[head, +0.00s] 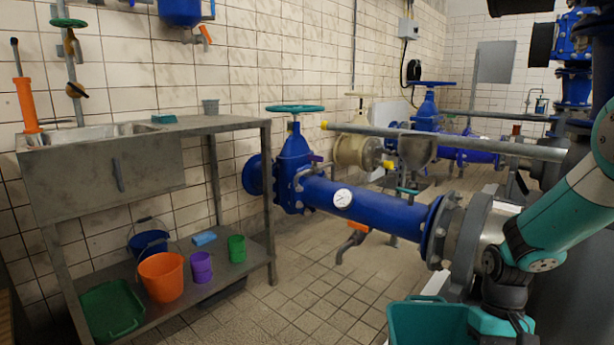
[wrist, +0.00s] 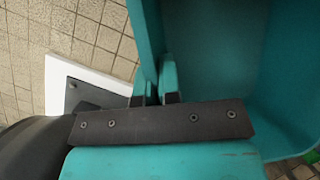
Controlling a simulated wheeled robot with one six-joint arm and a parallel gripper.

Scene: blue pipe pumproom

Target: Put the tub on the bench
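The teal tub (head: 420,323) is at the bottom of the head view, right of the middle, with its lower part cut off by the frame. In the wrist view its open inside (wrist: 215,60) fills the right half and looks empty. My gripper (wrist: 156,85) has one finger on each side of the tub's wall, near the rim, and is shut on it. In the head view my arm hides the fingers. What is under the tub is not visible. The grey metal bench (head: 210,126) stands at the left against the tiled wall, well apart from the tub.
A blue pipe (head: 375,208) runs between bench and arm.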

